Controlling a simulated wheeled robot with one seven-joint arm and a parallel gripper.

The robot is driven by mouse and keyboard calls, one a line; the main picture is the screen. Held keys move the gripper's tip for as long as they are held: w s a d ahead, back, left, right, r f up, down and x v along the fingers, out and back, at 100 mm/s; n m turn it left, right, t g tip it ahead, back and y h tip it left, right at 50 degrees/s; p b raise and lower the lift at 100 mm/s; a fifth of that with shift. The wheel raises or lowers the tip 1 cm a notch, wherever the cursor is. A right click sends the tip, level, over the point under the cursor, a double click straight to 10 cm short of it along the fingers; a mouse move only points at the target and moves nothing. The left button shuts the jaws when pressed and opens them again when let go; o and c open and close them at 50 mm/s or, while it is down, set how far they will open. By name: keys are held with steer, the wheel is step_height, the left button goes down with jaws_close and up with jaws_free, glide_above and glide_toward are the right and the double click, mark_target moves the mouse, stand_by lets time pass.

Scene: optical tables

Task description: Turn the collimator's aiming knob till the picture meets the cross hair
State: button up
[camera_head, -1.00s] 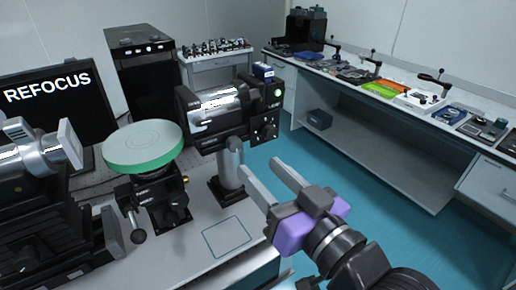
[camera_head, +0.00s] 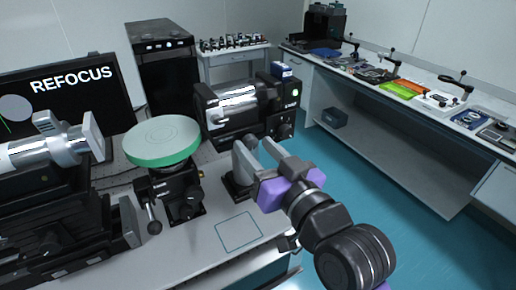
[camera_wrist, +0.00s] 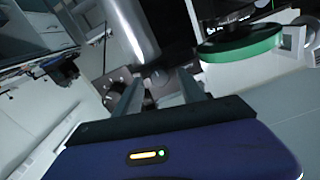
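The collimator (camera_head: 242,108), black with a silver barrel, stands on a post behind the green-rimmed round stage. Its right end face (camera_head: 287,119) carries small dark knobs; I cannot tell which is the aiming knob. My gripper (camera_head: 256,146) is open, its two grey fingers apart, just below and in front of that end. In the wrist view the fingers (camera_wrist: 158,84) point at the dark knobs (camera_wrist: 122,82), with nothing clearly held between them. The monitor (camera_head: 75,100) reads REFOCUS and shows a grey disc (camera_head: 15,108) and a green line; no full cross hair is visible.
The round stage (camera_head: 162,138) and a silver-barrelled instrument (camera_head: 45,152) stand left on the optical table. A square outline (camera_head: 239,232) marks bare tabletop in front. A side bench (camera_head: 400,85) holds tools, with open blue floor (camera_head: 345,185) before it.

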jaws_close()
steer(key=shift+n+b, duration=0.3)
steer(key=shift+n, duration=0.1)
steer(key=n+b, duration=0.2)
steer(key=n, duration=0.1)
steer(key=shift+f+n, duration=0.15)
steer(key=shift+n, duration=0.15)
steer(key=shift+n+b, duration=1.05)
steer(key=shift+n, duration=0.95)
steer(key=shift+o, duration=0.7)
jaws_free()
steer(key=shift+s, duration=0.1)
